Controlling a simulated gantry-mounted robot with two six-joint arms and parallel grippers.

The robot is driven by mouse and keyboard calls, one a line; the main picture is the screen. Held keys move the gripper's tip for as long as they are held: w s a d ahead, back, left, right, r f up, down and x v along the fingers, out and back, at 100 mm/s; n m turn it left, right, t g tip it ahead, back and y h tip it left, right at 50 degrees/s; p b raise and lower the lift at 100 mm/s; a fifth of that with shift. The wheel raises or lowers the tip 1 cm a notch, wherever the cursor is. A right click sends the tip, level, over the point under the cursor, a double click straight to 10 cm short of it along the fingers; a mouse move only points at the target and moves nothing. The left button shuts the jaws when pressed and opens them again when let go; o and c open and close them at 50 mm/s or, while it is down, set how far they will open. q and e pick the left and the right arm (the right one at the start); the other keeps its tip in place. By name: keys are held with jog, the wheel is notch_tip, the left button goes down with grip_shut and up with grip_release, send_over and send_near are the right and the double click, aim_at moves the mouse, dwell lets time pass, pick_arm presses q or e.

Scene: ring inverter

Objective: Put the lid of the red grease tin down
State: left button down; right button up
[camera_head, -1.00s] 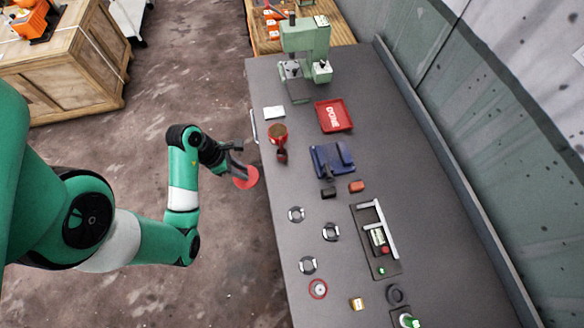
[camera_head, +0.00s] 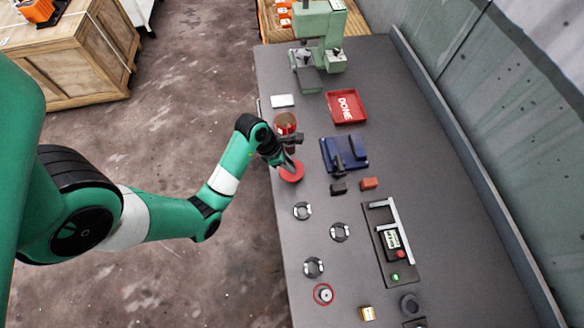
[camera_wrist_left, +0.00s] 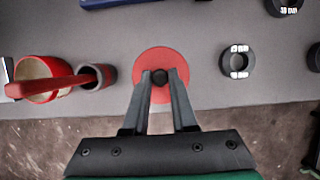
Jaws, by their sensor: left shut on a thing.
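The red lid (camera_head: 292,172) is a flat round disc with a dark knob in its middle. My left gripper (camera_head: 287,160) is shut on the lid's knob. In the left wrist view the lid (camera_wrist_left: 160,74) lies between the fingertips of the gripper (camera_wrist_left: 160,82), over the table's near edge strip. I cannot tell whether the lid touches the table. The open red grease tin (camera_head: 286,123) stands behind the gripper, its brown inside showing; it also shows at the left of the left wrist view (camera_wrist_left: 38,78). My right gripper is not in view.
A blue fixture (camera_head: 345,153), a red DONE tray (camera_head: 347,106) and several dark rings (camera_head: 302,211) are on the grey table.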

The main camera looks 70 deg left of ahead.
pick_arm(q)
jog(key=b+x, duration=0.1)
jog(key=x, duration=0.3)
jog(key=shift+s+f+b, duration=0.2)
jog(key=shift+s+b, duration=0.15)
jog(key=shift+s, duration=0.05)
jog(key=shift+r, duration=0.1)
jog(key=shift+f, duration=0.25)
jog(key=c, duration=0.7)
grip_release()
jog(key=shift+r, duration=0.1)
